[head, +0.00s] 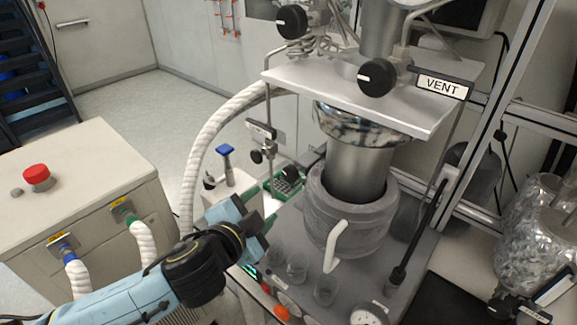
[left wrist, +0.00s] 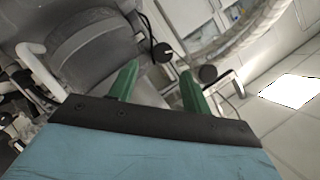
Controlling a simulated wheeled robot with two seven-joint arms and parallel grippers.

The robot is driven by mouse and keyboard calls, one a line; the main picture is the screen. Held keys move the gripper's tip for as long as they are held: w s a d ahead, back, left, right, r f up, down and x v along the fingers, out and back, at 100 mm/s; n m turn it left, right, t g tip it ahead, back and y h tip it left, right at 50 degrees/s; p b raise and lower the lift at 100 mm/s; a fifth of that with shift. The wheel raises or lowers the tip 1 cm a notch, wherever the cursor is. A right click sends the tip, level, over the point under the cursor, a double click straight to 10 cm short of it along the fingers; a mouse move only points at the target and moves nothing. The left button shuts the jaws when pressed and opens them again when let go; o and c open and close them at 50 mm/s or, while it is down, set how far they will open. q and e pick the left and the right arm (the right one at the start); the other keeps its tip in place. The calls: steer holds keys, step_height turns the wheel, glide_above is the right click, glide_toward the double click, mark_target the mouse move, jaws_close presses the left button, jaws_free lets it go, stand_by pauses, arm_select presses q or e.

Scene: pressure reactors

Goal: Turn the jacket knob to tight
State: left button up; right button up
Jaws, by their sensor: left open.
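No legible jacket label shows, so I cannot tell for sure which knob is the jacket knob. Two small black knobs stand beside the reactor vessel: one on a thin rod (head: 257,156) and a larger one (head: 290,173) closer to the jacket. Two round black knobs also show in the left wrist view, one (left wrist: 162,52) beyond the gap between the fingers and one (left wrist: 207,74) beyond the right finger. My left gripper (head: 262,212) is left of the grey vessel jacket (head: 345,228). Its green fingers (left wrist: 158,82) are apart and empty. My right gripper is not visible.
The VENT knob (head: 377,77) and another black knob (head: 292,21) sit above at the metal shelf (head: 370,92). A white hose (head: 205,150) curves behind my gripper. Glass beakers (head: 297,266) stand below the jacket. A cabinet with a red button (head: 37,175) is at left.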

mark_target(289, 176)
arm_select(q)
steer(key=x, duration=0.4)
steer(key=r+p+x, duration=0.1)
steer(key=x, duration=0.3)
steer(key=d+r+x, duration=0.1)
steer(key=x, duration=0.3)
steer(key=shift+w+p, duration=0.35)
steer(key=shift+p, duration=0.05)
steer(key=c, duration=0.7)
steer(key=shift+m, duration=0.3)
